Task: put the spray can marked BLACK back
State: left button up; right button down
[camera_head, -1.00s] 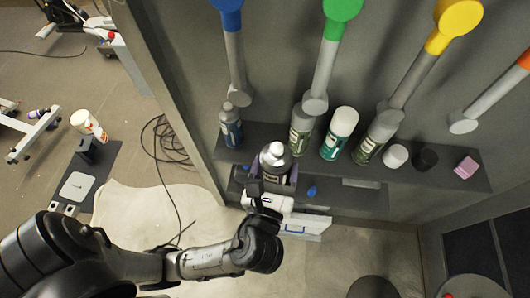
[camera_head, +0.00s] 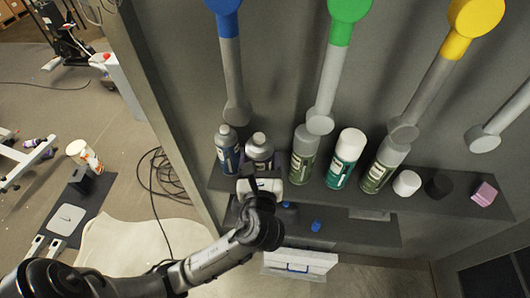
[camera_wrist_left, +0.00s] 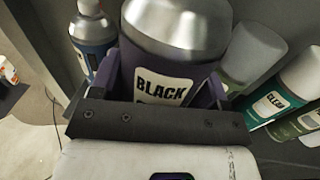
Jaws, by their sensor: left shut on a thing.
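In the head view the can (camera_head: 259,146) is upright at the shelf, between a blue-labelled can (camera_head: 228,150) and a green-labelled can (camera_head: 303,155). My left gripper (camera_head: 260,176) is shut on it, with purple finger pads on both sides. I cannot tell whether the can's base touches the shelf (camera_head: 410,205); the gripper hides it. My right gripper is not in view.
A lower shelf holds a blue item (camera_head: 316,225). Coloured-topped grey paddles (camera_head: 326,85) hang above.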

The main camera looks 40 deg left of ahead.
pick_arm(q)
jog(key=w+d+x, duration=0.1)
jog(key=x, duration=0.7)
notch_tip(320, 180, down, 6)
jog(key=shift+s+f+b, duration=0.1)
jog(key=shift+f+b, duration=0.1)
jog(key=shift+b, duration=0.7)
jog(key=shift+w+a+f, duration=0.2)
jog(key=shift+w+f, duration=0.05)
jog(key=shift+f, duration=0.1)
jog(key=o, duration=1)
jog(key=shift+f, duration=0.1)
